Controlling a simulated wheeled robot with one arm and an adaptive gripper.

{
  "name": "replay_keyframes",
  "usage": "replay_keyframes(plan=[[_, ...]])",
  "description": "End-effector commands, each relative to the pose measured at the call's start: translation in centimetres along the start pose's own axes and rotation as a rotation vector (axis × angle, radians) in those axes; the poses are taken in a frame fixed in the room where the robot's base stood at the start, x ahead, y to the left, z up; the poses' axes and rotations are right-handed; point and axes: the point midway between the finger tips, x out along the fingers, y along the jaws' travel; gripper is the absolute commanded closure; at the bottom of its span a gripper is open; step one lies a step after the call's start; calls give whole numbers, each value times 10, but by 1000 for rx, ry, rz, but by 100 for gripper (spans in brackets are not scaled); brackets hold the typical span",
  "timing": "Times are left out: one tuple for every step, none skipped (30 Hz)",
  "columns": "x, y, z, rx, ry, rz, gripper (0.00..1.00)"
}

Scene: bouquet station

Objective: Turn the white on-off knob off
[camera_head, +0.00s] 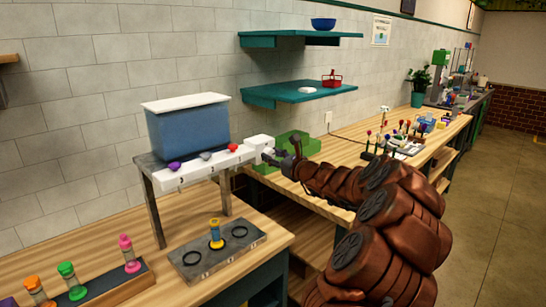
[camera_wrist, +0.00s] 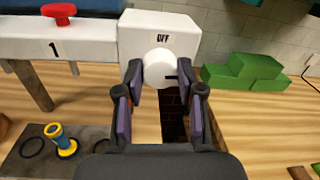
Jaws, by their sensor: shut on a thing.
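The white on-off knob (camera_wrist: 157,66) sits on the front of a white box (camera_wrist: 140,28) marked OFF above it. A short black mark on the knob points to the right, not up at the OFF label. My gripper (camera_wrist: 161,72) is shut on the knob, with one finger on each side. In the head view my gripper (camera_head: 273,156) reaches the box (camera_head: 259,142) at the right end of the white bar; the knob is hidden there.
The white bar (camera_head: 200,168) carries purple, grey and red knobs beneath a blue tank (camera_head: 188,127). Green blocks (camera_head: 293,143) stand close to the right. A grey plate (camera_head: 231,248) with a yellow-blue piece (camera_head: 215,236) lies below.

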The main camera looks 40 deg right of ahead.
Motion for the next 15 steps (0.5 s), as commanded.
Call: replay_keyframes(plan=[[0,0,0,-1,0,1,97],[0,0,0,-2,0,1,97],[0,1,-1,-4,0,1,97],[0,1,-1,-7,-1,1,97],[0,1,-1,-11,-1,1,97],[0,1,-2,-19,-2,2,97],[0,2,-2,-26,-2,2,97],[0,2,-2,-34,-3,2,97],[0,1,-3,-47,-4,0,97],[0,2,-4,-59,-5,0,97],[0,2,-4,-71,-6,0,97],[0,2,-5,-92,-8,0,97],[0,2,-5,-110,-10,-1,97],[0,2,-5,-130,-12,-1,97],[0,2,-5,-157,-16,-2,97]])
